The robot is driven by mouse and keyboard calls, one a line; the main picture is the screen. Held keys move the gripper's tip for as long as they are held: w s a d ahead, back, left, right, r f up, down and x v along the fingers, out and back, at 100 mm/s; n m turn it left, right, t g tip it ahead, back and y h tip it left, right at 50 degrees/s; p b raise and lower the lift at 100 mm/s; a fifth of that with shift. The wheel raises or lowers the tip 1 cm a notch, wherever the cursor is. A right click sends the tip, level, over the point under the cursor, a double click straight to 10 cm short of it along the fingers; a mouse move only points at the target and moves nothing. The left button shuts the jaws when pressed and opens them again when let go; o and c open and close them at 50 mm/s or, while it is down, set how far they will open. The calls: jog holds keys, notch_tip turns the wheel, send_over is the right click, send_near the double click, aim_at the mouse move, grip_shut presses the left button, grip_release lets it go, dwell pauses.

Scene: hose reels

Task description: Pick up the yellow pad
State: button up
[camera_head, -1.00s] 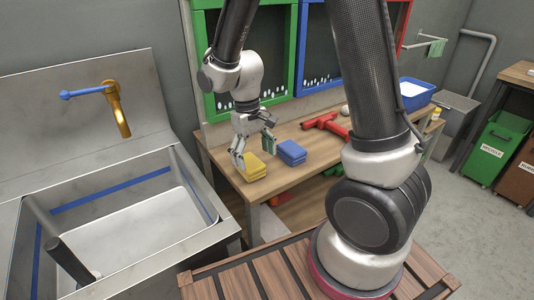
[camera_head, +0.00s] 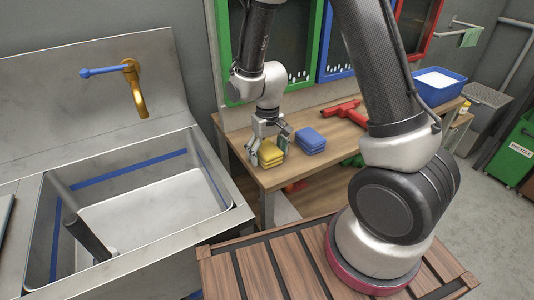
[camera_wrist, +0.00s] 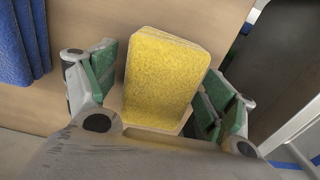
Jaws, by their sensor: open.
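The yellow pad (camera_head: 270,154) lies on the wooden bench near its left front corner, and it looks like a small stack. In the wrist view the yellow pad (camera_wrist: 164,72) sits between the two green-padded fingers. My gripper (camera_head: 268,153) points down over the pad and is open.
Blue pads (camera_head: 310,141) lie on the bench just right of the yellow one. A red tool (camera_head: 343,113) and a blue bin (camera_head: 438,88) are farther right. A metal sink (camera_head: 140,215) with a gold tap stands left. Green and blue framed boards rise behind.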

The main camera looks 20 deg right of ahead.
aim_at(268, 149)
jog(key=shift+c, duration=0.2)
jog(key=c, duration=1.1)
jog(key=shift+c, duration=0.2)
notch_tip(268, 149, up, 10)
jog(key=shift+r, duration=0.1)
jog(key=o, duration=0.4)
jog(key=c, duration=0.3)
